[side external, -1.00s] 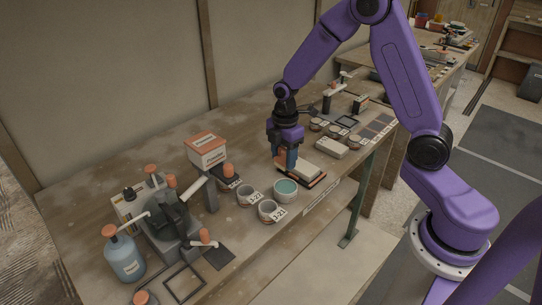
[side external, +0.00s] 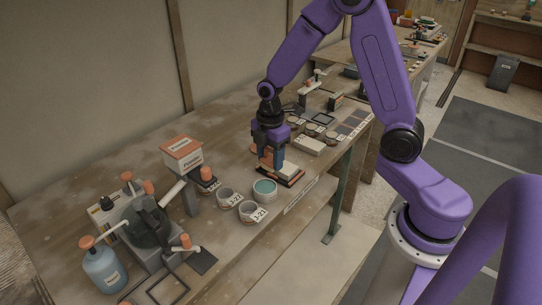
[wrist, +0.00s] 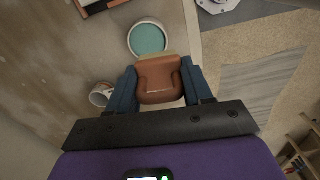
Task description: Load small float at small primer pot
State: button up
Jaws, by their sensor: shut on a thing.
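My gripper (side external: 272,163) is shut on the orange-brown handle of the small float. In the wrist view the handle (wrist: 158,80) sits between my two blue fingers. In the side view, a pale block (side external: 288,171) shows under and beside my fingers, on a dark, orange-edged base; whether the float touches it is unclear. A white pot with teal contents (side external: 264,191) stands just in front of my gripper, and it also shows in the wrist view (wrist: 148,38). Which pot is the primer pot, I cannot tell.
A box with an orange lid (side external: 182,152) stands on a post to the left. A blue bottle (side external: 104,270) and dark pump equipment (side external: 150,228) fill the near left. A pale block (side external: 309,145) and several small pots lie behind my gripper. The table's front edge is close.

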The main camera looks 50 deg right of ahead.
aim_at(265, 160)
jog(key=shift+w+d+f, duration=0.15)
jog(key=shift+w+f, duration=0.95)
jog(key=shift+f, duration=3.15)
jog(key=shift+f, duration=0.5)
jog(key=shift+r, duration=0.1)
jog(key=shift+r, duration=3.45)
